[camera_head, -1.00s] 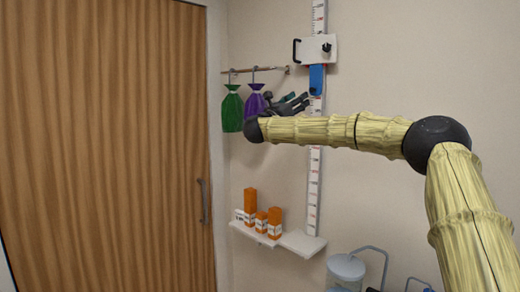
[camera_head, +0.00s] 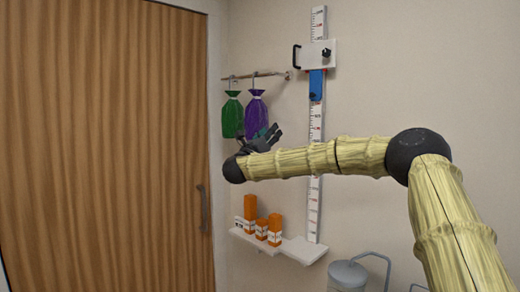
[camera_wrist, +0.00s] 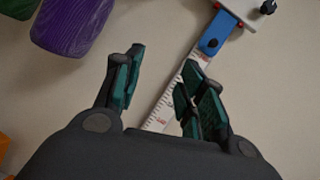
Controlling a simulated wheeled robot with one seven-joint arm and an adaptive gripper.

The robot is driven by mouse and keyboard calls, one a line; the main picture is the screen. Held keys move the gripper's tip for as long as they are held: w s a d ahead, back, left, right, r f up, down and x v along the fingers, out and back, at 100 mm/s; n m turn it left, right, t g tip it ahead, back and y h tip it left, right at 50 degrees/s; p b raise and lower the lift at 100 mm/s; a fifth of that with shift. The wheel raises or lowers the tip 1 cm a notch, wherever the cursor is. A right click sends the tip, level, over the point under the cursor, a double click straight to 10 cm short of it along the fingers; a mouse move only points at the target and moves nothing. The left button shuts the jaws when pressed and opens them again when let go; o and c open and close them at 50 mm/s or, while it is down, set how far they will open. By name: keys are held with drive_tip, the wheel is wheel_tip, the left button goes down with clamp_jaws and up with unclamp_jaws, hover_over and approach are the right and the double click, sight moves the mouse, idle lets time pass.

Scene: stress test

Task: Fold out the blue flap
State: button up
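The blue flap (camera_head: 316,85) hangs down flat along the white measuring rail, just under the white sliding head plate (camera_head: 322,54). My gripper (camera_head: 264,136) is below and to the left of the flap in the head view, partly hidden behind my arm. In the wrist view my gripper (camera_wrist: 160,82) is open, its two fingers apart with nothing between them. It does not touch the flap.
A green bag (camera_head: 232,116) and a purple bag (camera_head: 256,112) hang from a wall rod left of the measuring rail (camera_head: 315,128). A wooden door (camera_head: 100,150) fills the left. The wall right of the rail is clear.

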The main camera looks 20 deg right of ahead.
drive_tip(key=shift+w+a+f+n+t+y, duration=0.25)
drive_tip(key=shift+a+f+n, duration=0.25)
drive_tip(key=shift+f, duration=0.25)
drive_tip(key=shift+w+a+f+n+t+y, duration=0.2)
drive_tip(key=shift+a+f+n+t+y, duration=0.15)
drive_tip(key=shift+a+f+n, duration=0.35)
drive_tip(key=shift+w+a+f+n+t+y, duration=0.2)
drive_tip(key=shift+a+f+n+t, duration=0.15)
drive_tip(key=shift+f, duration=0.5)
drive_tip(key=shift+f, duration=0.1)
